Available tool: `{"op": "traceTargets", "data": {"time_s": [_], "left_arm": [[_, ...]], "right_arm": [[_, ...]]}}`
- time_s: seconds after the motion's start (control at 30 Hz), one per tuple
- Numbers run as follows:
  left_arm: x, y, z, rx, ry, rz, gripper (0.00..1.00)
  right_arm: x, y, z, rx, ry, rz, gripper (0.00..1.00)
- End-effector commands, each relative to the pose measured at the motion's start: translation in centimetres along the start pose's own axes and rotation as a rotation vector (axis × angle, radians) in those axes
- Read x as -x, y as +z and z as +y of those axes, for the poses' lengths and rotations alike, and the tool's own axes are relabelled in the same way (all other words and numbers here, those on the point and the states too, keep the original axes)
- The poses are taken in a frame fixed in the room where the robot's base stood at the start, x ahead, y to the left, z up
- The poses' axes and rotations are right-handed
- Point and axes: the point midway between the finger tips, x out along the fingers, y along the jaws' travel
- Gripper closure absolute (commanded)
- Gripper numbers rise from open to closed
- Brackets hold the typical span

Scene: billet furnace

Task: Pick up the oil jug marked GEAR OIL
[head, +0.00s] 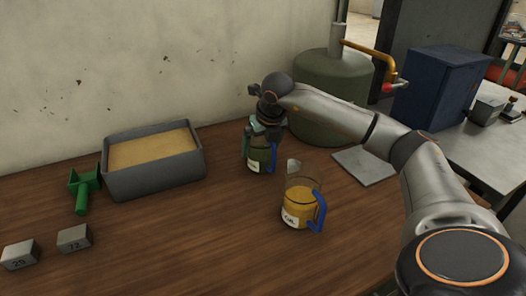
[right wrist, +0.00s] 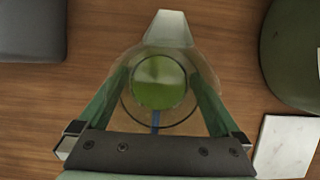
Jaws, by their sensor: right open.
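A clear jug with green liquid (head: 262,158) stands upright on the wooden table; its white label is too small to read. My right gripper (head: 261,150) is over this jug from above, one finger on each side. In the right wrist view the open fingers flank the jug (right wrist: 160,84), its spout pointing away and a blue handle towards the palm. I cannot tell whether the fingers touch it. A second jug (head: 299,208) with yellow-amber liquid, a blue handle and a white label stands nearer; its label is not clearly readable. My left gripper is out of view.
A grey bin of sand-coloured material (head: 153,180) and a green scoop (head: 82,190) are to the left. Two marked metal blocks (head: 74,238) lie at front left. A green tank (head: 340,95) and a pale plate (head: 364,167) are at right. The front middle of the table is clear.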

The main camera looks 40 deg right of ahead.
Motion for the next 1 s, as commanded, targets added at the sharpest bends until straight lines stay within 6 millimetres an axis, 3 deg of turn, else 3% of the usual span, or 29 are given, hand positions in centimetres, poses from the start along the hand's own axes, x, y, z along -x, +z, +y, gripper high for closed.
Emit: {"op": "traceTargets", "data": {"time_s": [0.17,1.0], "left_arm": [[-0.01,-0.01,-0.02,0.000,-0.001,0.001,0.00],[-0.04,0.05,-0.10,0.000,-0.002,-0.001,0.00]], "right_arm": [[0.00,0.01,0.01,0.000,0.000,0.000,0.00],[0.08,0.04,0.01,-0.001,0.000,-0.001,0.94]]}}
